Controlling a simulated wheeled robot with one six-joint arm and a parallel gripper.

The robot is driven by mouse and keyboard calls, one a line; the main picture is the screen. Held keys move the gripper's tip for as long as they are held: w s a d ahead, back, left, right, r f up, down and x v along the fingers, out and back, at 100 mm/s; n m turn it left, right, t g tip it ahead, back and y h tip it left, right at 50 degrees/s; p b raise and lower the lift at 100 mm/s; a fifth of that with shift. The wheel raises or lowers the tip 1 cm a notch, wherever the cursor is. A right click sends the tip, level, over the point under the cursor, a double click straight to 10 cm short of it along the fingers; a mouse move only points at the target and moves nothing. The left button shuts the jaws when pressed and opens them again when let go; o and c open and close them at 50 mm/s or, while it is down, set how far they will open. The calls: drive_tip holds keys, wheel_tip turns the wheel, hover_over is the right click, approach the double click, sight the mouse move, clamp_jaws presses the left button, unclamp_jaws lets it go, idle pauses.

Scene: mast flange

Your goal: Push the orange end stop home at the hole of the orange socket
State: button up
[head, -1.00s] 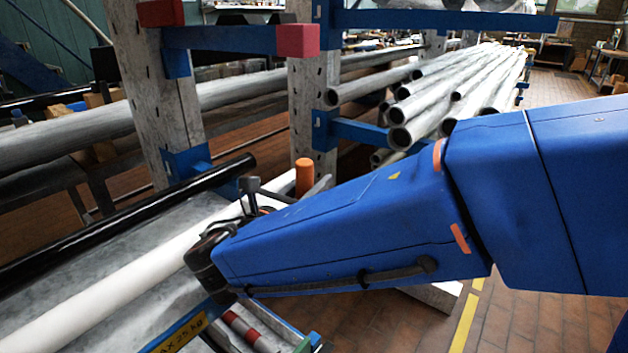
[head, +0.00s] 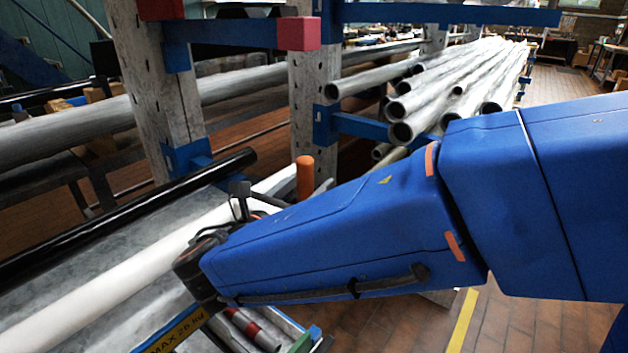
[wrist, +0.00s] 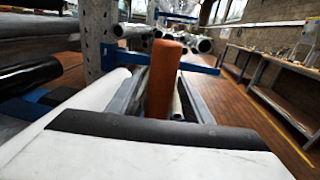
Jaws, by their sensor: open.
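The orange end stop (head: 304,177) shows as an upright, round-topped orange cylinder beyond my forearm in the head view. In the wrist view the end stop (wrist: 163,80) stands near the middle, leaning slightly, with its lower end hidden. A black-edged pale part of my gripper (wrist: 160,132) crosses the bottom of that view, in front of the end stop. My gripper is open; its fingertips are not clearly visible, and I cannot tell whether it touches the end stop. In the head view my forearm hides the gripper. I cannot make out the orange socket or its hole.
A white pipe (head: 110,272) and a black pipe (head: 120,218) lie along the left. A perforated grey post (head: 315,110) with blue arms rises behind the end stop. Grey pipes (head: 440,85) are stacked beyond. Open floor (head: 520,325) lies at lower right.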

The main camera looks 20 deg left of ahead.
drive_tip(key=v, duration=1.5)
drive_tip(key=w+d+f+m+g+h, duration=0.2)
drive_tip(key=w+d+f+m+g, duration=0.25)
drive_tip(key=d, duration=0.85)
drive_tip(key=w+d+f+m+g+h, duration=0.15)
drive_tip(key=w+d+m+g, duration=0.3)
drive_tip(key=w+d, duration=0.55)
drive_tip(key=s+d+f+m+g+y, duration=0.15)
drive_tip(key=d+m, duration=0.25)
drive_tip(key=d, duration=0.4)
drive_tip(key=s+d+f+m+g, duration=0.2)
drive_tip(key=s+d+m+g, duration=0.15)
drive_tip(key=d, duration=0.45)
drive_tip(key=s+d+f+m+y, duration=0.2)
drive_tip(key=s+d+m+y, duration=0.1)
drive_tip(key=m, duration=0.5)
drive_tip(key=s+d+f+m+t+y, duration=0.1)
drive_tip(key=s+d+f+m+y, duration=0.1)
drive_tip(key=s+d+m, duration=0.4)
drive_tip(key=shift+f+m+y, duration=0.2)
drive_tip(key=shift+m+y, duration=0.6)
drive_tip(key=shift+m, duration=0.45)
drive_tip(key=shift+d, duration=0.1)
